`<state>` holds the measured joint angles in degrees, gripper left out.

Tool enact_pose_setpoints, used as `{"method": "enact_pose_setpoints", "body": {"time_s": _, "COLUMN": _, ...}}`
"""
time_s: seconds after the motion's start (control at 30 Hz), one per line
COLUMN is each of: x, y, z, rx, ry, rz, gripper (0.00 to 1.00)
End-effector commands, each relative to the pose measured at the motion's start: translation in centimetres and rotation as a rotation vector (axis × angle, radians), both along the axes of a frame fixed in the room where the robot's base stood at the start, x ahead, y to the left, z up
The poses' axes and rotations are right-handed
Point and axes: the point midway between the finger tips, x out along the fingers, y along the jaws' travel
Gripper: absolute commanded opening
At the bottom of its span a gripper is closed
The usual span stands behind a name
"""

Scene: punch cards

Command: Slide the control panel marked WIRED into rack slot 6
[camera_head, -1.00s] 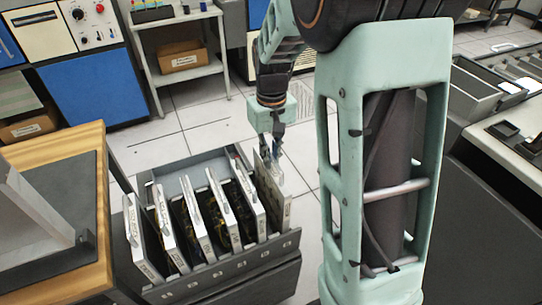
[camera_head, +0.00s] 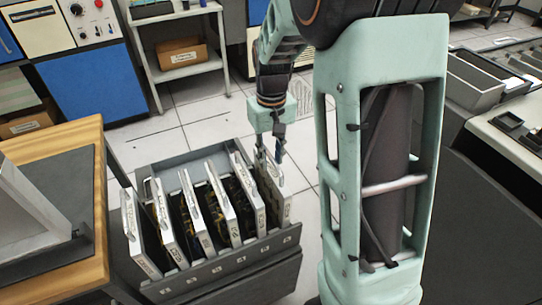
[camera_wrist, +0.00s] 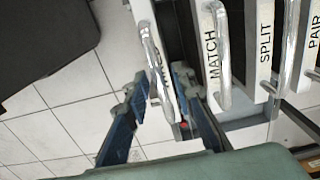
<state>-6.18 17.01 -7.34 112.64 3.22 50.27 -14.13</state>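A white panel (camera_head: 281,207) stands at the right end of the rack, above the rightmost number plate. In the wrist view, this panel (camera_wrist: 143,10) has a chrome handle over its label. Only a letter like W shows, so I cannot read the full word. My gripper (camera_head: 276,152) is over the panel's upper edge. In the wrist view, my gripper (camera_wrist: 162,84) has its fingers spread on both sides of the handle, with gaps showing. The rack (camera_head: 222,264) has a row of number plates along its front; the digits are too small to read surely.
Other upright panels fill the rack to the left; MATCH (camera_wrist: 214,60), SPLIT (camera_wrist: 265,40) and PAIR (camera_wrist: 313,35) are legible in the wrist view. A wooden-edged table (camera_head: 98,215) stands close on the left. Tiled floor is free behind the rack.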

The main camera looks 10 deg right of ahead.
Motion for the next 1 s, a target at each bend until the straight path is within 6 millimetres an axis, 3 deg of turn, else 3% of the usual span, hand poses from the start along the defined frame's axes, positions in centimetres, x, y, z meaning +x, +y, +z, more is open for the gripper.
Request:
{"method": "enact_pose_setpoints", "body": {"time_s": 0.37, "x": -0.2, "y": 0.0, "z": 0.1, "rx": 0.000, "ry": 0.006, "rz": 0.000, "gripper": 0.28}}
{"method": "enact_pose_setpoints", "body": {"time_s": 0.47, "x": 0.0, "y": 0.0, "z": 1.4, "rx": 0.001, "ry": 0.002, "rz": 0.000, "gripper": 0.28}}
{"method": "enact_pose_setpoints", "body": {"time_s": 0.8, "x": 0.0, "y": -0.1, "z": 8.5, "rx": -0.001, "ry": -0.001, "rz": 0.000, "gripper": 0.28}}
{"method": "enact_pose_setpoints", "body": {"time_s": 1.0, "x": 0.0, "y": -0.1, "z": 11.2, "rx": 0.000, "ry": 0.001, "rz": -0.001, "gripper": 0.28}}
